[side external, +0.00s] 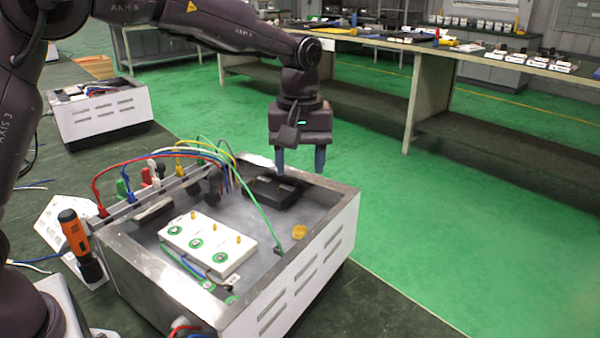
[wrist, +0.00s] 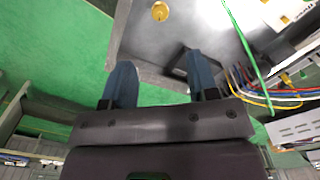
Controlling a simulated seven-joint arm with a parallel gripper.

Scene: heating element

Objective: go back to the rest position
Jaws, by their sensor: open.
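My gripper (side external: 301,160) hangs pointing down over the far right corner of the open metal box (side external: 334,232). Its two blue fingers are apart with nothing between them. In the wrist view my gripper (wrist: 162,85) also shows its fingers spread and empty, with the box's metal edge (wrist: 155,76) behind them. A black block (side external: 272,192) lies inside the box, just below and left of the fingers; the fingers look apart from it, though the exact gap is hard to tell.
The box holds a white terminal block (side external: 208,243), a yellow round piece (side external: 299,232) and coloured wires (side external: 165,160). An orange-handled tool (side external: 75,232) stands at left. A second box (side external: 100,112) and a long workbench (side external: 430,50) stand behind. Green floor at right is clear.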

